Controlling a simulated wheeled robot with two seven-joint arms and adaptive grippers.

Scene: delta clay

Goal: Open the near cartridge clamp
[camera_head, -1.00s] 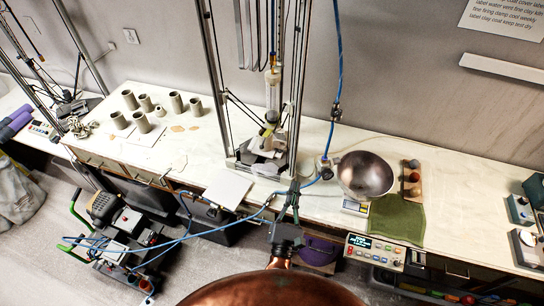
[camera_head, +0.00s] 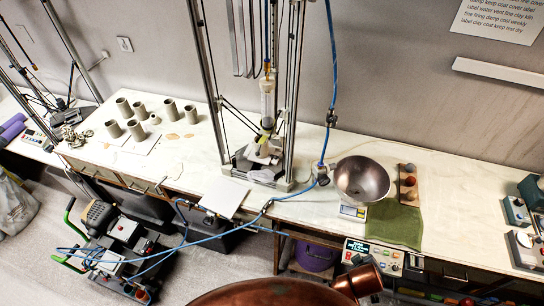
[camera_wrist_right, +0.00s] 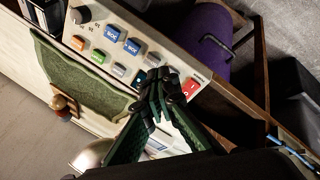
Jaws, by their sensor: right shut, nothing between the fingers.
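In the head view a clear upright cartridge (camera_head: 267,100) with a yellowish top hangs inside the near printer frame (camera_head: 292,110), above a cluttered white and grey base. I cannot make out a separate clamp or tell its state. In the right wrist view my right gripper (camera_wrist_right: 155,105) has its dark green fingers together, with nothing held. It is over the front of a control panel (camera_wrist_right: 135,55) with blue, orange, green and red buttons. My left gripper is not in view.
A blue hose (camera_head: 333,60) runs down the frame's right side to a fitting. A metal bowl (camera_head: 361,180) sits on a scale beside a green cloth (camera_head: 394,222). Several clay cylinders (camera_head: 123,107) stand at left. The control panel also shows in the head view (camera_head: 372,256).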

